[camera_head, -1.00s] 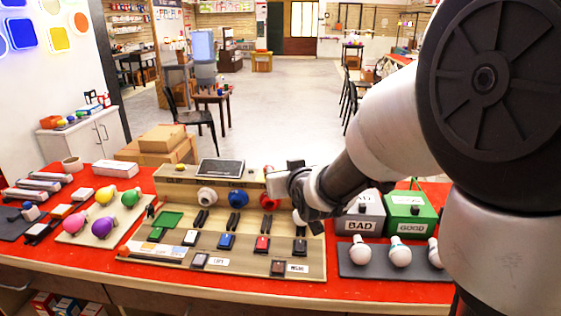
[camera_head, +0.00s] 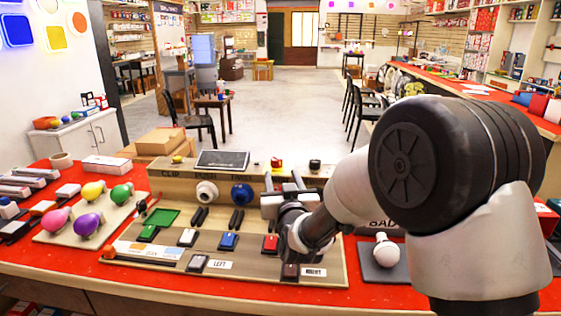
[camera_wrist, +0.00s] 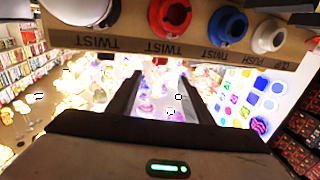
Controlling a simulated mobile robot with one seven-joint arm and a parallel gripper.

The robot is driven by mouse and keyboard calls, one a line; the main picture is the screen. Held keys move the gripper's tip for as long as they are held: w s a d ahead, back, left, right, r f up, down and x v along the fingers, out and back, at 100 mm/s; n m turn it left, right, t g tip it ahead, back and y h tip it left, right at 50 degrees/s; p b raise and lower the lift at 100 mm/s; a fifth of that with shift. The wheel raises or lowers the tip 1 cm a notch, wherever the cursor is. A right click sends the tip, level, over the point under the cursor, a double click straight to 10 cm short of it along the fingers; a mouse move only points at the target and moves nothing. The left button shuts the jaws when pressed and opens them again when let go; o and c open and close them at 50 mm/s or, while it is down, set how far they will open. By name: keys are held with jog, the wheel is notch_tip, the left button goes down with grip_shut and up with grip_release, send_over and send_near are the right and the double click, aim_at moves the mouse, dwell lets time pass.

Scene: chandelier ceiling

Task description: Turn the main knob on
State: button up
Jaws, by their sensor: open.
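The wooden control board (camera_head: 215,268) lies on the red table, with a raised panel (camera_head: 170,184) at its back. A small red-and-yellow part (camera_head: 277,162) and a dark knob-like part (camera_head: 315,165) sit on the panel's top; I cannot tell which part is the main knob. My gripper (camera_head: 283,178) is in front of the panel's right half, open and empty, fingers pointing toward the panel. In the wrist view, my gripper (camera_wrist: 160,88) shows a gap between its fingers. A red round fitting (camera_wrist: 169,16) and a blue one (camera_wrist: 226,25) appear above them, apart from the fingers.
A white fitting (camera_head: 207,192) is on the panel's left. Switches, including a blue one (camera_head: 228,241) and a red one (camera_head: 270,243), stand before the panel. Coloured bulbs (camera_head: 93,190) lie left; a white bulb (camera_head: 386,251) stands right. My arm covers part of the BAD box.

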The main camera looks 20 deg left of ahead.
aim_at(275, 158)
jog(key=b+x, duration=0.1)
jog(key=x, duration=1.1)
jog(key=shift+w, duration=0.3)
jog(key=c, duration=1.1)
jog(key=shift+o, duration=0.2)
jog(key=shift+a, duration=0.1)
jog(key=shift+h, duration=0.3)
jog(key=shift+s+a+r+m+t+h+p, duration=0.1)
jog(key=shift+a+m+t+h+p, duration=0.05)
jog(key=shift+m+t+h+p, duration=0.5)
jog(key=m+h+p, duration=0.2)
jog(key=h+p, duration=0.1)
jog(key=shift+r+t+h, duration=0.15)
jog(key=shift+t+h, duration=0.1)
jog(key=shift+f+m+h+p, duration=0.1)
jog(key=shift+m+h+p, duration=0.8)
jog(key=shift+h, duration=0.5)
jog(key=shift+f+m+h+p, duration=0.15)
jog(key=shift+m+h+p, duration=0.55)
jog(key=shift+m+h, duration=0.55)
jog(key=shift+h, duration=0.35)
